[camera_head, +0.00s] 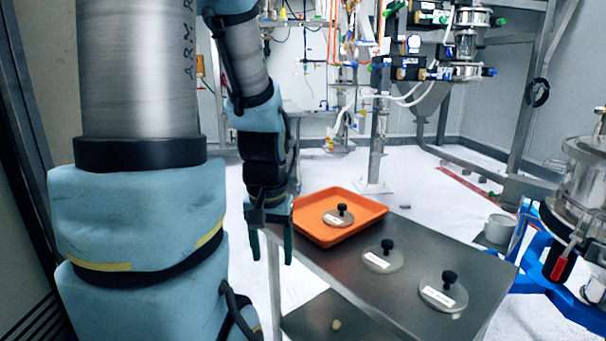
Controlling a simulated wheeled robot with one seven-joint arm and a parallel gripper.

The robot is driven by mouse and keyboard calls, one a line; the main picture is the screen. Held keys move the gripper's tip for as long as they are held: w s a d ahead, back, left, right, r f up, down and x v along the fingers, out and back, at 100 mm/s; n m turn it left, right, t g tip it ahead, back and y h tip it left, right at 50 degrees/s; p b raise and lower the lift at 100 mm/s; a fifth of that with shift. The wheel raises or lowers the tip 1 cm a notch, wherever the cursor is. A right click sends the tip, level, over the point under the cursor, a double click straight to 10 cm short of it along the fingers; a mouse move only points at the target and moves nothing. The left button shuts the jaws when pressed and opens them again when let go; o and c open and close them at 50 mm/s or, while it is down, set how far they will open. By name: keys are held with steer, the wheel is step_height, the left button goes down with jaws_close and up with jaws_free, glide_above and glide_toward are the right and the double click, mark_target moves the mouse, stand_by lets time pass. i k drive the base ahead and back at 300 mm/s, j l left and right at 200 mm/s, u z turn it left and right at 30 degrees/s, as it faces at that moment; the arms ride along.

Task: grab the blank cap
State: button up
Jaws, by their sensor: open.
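Three round metal caps with black knobs and white labels are in view; the labels are too small to read, so I cannot tell which is the blank cap. One cap (331,220) lies in the orange tray (374,217). A second cap (398,262) lies on the bare metal table, in the middle. A third cap (456,304) lies nearer the table's right front. My gripper (271,250) points down with its fingers apart and nothing between them. It shows at the left of the tray and table, apart from all three caps.
The metal table (415,233) has bare room around the two caps. A blue stand (550,270) with a glass-and-metal vessel (588,180) is at the right. Pipework and a frame stand behind.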

mark_target(442, 293)
steer(key=i+j+z, duration=0.15)
steer(key=z, duration=0.25)
steer(key=i+j+z, duration=0.1)
steer(key=j+z, duration=0.15)
steer(key=z, duration=0.15)
steer(key=i+j+z, duration=0.1)
steer(key=j+z, duration=0.15)
steer(key=z, duration=0.15)
